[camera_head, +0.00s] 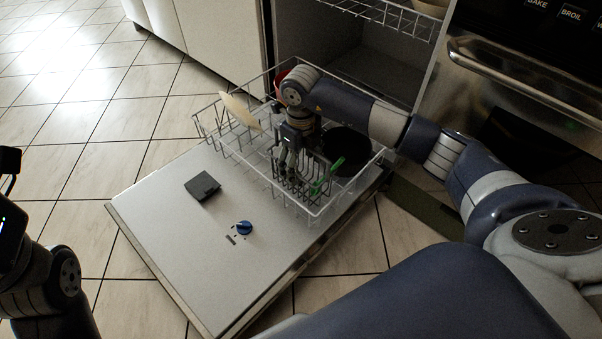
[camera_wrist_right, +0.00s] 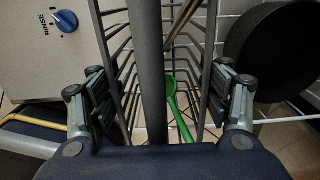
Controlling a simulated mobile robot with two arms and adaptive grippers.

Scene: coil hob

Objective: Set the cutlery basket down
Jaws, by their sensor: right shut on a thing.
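The cutlery basket (camera_head: 292,181) is a dark grey wire basket with a raised central handle bar (camera_wrist_right: 151,70). In the head view it is at the pulled-out lower dish rack (camera_head: 331,209); I cannot tell whether it touches the rack floor. A green utensil (camera_head: 327,177) stands tilted in it, and it also shows in the wrist view (camera_wrist_right: 178,110). My right gripper (camera_head: 290,150) is above the basket, shut on it, with its fingers either side of the handle in the wrist view. My left gripper (camera_head: 9,190) is partly cut off at the left edge, its fingers unclear.
A black pan (camera_head: 347,152) lies in the rack right of the basket. A pale plate (camera_head: 240,110) leans at the rack's left, and a red item (camera_head: 281,77) is behind. The open dishwasher door (camera_head: 165,235) has free room in front. An oven (camera_head: 520,70) stands right.

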